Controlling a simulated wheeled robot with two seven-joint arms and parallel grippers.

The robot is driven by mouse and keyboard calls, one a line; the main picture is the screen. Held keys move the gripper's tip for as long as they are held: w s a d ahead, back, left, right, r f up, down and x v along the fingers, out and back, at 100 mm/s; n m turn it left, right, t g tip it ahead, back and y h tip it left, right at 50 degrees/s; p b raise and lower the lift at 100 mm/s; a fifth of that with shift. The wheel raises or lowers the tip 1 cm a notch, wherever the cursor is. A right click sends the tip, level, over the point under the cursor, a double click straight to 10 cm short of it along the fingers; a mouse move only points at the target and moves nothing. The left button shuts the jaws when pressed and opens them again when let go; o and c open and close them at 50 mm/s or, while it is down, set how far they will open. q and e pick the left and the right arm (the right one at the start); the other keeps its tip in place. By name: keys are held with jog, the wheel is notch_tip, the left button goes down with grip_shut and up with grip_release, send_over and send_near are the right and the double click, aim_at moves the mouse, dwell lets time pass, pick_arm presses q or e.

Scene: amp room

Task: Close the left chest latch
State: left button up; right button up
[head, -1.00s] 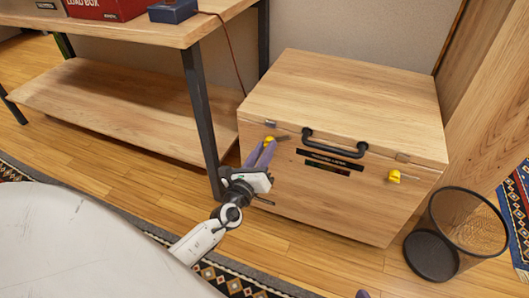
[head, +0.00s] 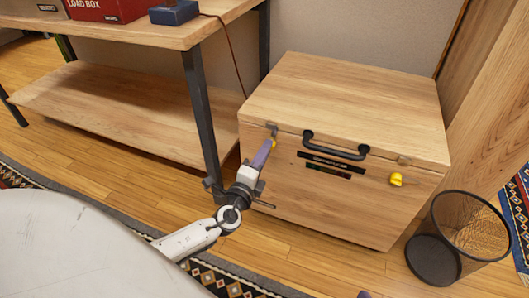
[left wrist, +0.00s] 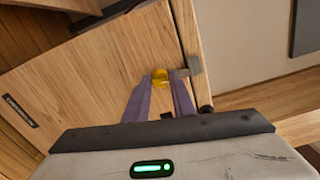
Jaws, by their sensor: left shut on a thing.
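The wooden chest (head: 345,95) has its lid down. My left gripper (head: 270,143), with purple fingers, is at the left latch on the chest's front. A grey bar runs from the knob to a metal bracket (left wrist: 194,65) at the lid's edge. In the head view the knob is mostly hidden by the fingers. The right latch's yellow knob (head: 396,180) is apart from me. Only a purple tip of my right gripper (head: 363,294) shows.
A black handle (head: 335,145) sticks out at the middle of the chest's front. A wooden shelf table (head: 110,105) with a dark leg stands left of the chest. A mesh wastebasket (head: 460,235) stands at the right. Floor in front is clear.

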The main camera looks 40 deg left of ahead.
pick_arm(q)
jog(key=shift+f+n, duration=0.1)
jog(key=shift+n, duration=0.9)
pick_arm(e)
jog(key=shift+f, duration=0.15)
pick_arm(q)
jog(key=o, duration=1.1)
jog(key=shift+c, duration=0.2)
pick_arm(e)
jog(key=shift+r, duration=0.2)
pick_arm(q)
jog(key=p+v, duration=0.1)
jog(key=v, duration=0.9)
jog(key=shift+s, duration=0.2)
pick_arm(e)
jog(key=shift+d+f+h, duration=0.35)
jog(key=shift+f+h, duration=0.05)
jog(key=shift+f, duration=0.3)
jog(key=shift+r, duration=0.1)
